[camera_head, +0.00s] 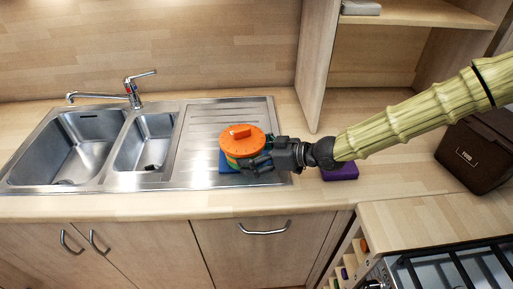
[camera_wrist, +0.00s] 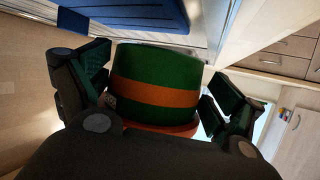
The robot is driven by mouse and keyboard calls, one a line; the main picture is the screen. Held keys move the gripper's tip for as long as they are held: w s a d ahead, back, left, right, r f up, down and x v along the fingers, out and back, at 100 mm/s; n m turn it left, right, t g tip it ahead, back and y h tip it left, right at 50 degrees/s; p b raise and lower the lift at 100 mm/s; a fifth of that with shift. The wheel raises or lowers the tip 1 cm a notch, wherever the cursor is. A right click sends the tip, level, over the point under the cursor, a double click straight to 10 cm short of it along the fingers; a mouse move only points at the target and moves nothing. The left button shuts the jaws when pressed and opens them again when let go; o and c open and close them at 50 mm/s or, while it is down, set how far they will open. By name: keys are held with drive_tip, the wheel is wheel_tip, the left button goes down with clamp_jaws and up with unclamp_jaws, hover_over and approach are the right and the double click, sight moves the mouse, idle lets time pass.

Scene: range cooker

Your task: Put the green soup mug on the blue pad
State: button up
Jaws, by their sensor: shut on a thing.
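The green soup mug (camera_wrist: 155,68) has an orange band and an orange lid (camera_head: 242,140). My gripper (camera_head: 256,161) is shut around its sides, with one finger on each side in the wrist view (camera_wrist: 158,85). In the head view the lid and gripper hide most of the mug. The blue pad (camera_head: 226,166) lies on the steel drainboard and shows partly from under the mug. In the wrist view the blue pad (camera_wrist: 130,12) is beyond the mug's base, with a pale strip between them. The mug looks held above the pad.
The ribbed drainboard (camera_head: 198,130) adjoins two sink basins with a tap (camera_head: 133,93) behind. A purple block (camera_head: 341,172) lies on the counter beneath my arm. A dark brown box (camera_head: 478,150) stands at right, near the hob. A wooden shelf unit (camera_head: 315,60) rises behind.

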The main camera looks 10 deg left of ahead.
drive_tip(key=w, duration=0.2)
drive_tip(key=w+p, duration=0.1)
drive_tip(key=w, duration=0.1)
drive_tip(key=shift+w+f, duration=0.2)
drive_tip(key=shift+w, duration=0.2)
drive_tip(key=shift+f+p, duration=0.9)
drive_tip(key=shift+f, duration=0.8)
drive_tip(key=shift+f, duration=0.15)
drive_tip(key=o, duration=1)
drive_tip(key=b+v, duration=0.2)
drive_tip(key=v, duration=1)
drive_tip(key=shift+d, duration=0.1)
